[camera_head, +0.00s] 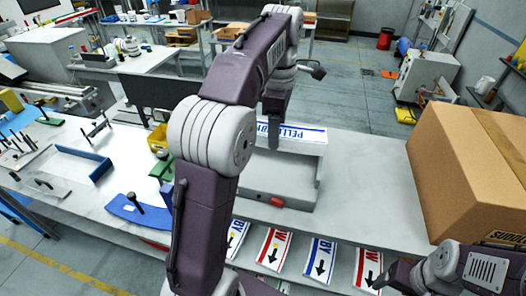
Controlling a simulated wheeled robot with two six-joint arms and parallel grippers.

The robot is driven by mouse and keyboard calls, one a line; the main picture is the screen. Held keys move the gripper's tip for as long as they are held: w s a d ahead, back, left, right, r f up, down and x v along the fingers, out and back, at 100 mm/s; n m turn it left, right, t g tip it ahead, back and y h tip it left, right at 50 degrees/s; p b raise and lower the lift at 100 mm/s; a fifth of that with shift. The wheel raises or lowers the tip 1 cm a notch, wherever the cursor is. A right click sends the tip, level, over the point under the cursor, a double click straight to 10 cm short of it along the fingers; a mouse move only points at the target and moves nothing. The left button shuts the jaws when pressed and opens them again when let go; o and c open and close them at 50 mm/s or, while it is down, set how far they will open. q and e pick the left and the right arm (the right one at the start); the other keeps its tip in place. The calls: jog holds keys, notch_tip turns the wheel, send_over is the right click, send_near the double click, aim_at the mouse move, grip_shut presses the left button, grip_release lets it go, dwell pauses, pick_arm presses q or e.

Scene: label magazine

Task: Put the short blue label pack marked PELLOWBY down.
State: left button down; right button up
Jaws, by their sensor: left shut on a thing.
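The blue and white label pack marked PELLOWBY (305,134) is at the top of a light grey box-like holder (296,185) in the middle of the bench. My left gripper (274,138) points down from above and is shut on the pack, covering part of its lettering. I cannot tell whether the pack rests on the holder or hangs just above it. My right gripper (386,277) shows at the bottom right, away from the pack. Its fingers are too unclear to tell open from shut.
Several red or blue label packs with arrows, one a blue pack (319,257), lie along the front below the holder. A large cardboard box (470,165) stands at the right. Blue trays and tools, including a blue plate (128,211), lie at the left.

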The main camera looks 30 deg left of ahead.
aim_at(266, 125)
pick_arm(q)
jog(key=a+f, duration=0.1)
jog(key=w+a+f, duration=0.1)
jog(key=a, duration=0.1)
jog(key=shift+w+a+f, duration=0.1)
jog(key=shift+a+f, duration=0.05)
jog(key=shift+f, duration=0.1)
jog(key=shift+s, duration=0.25)
jog(key=f, duration=0.1)
jog(key=s+f, duration=0.1)
jog(key=f, duration=0.1)
jog(key=shift+s, duration=0.15)
jog(key=shift+w+f, duration=0.2)
jog(key=shift+f, duration=0.15)
jog(key=shift+w, duration=0.25)
jog(key=c, duration=0.6)
grip_release()
jog(key=shift+w+f, duration=0.1)
jog(key=shift+o, duration=0.2)
jog(key=shift+s, duration=0.35)
jog(key=shift+w+r, duration=0.2)
jog(key=shift+r, duration=0.4)
notch_tip(266, 125, up, 11)
jog(key=p, duration=0.2)
jog(key=shift+p, duration=0.35)
pick_arm(e)
jog(key=shift+w+r, duration=0.25)
jog(key=shift+r, duration=0.35)
jog(key=shift+w+r, duration=0.25)
jog(key=shift+r, duration=0.3)
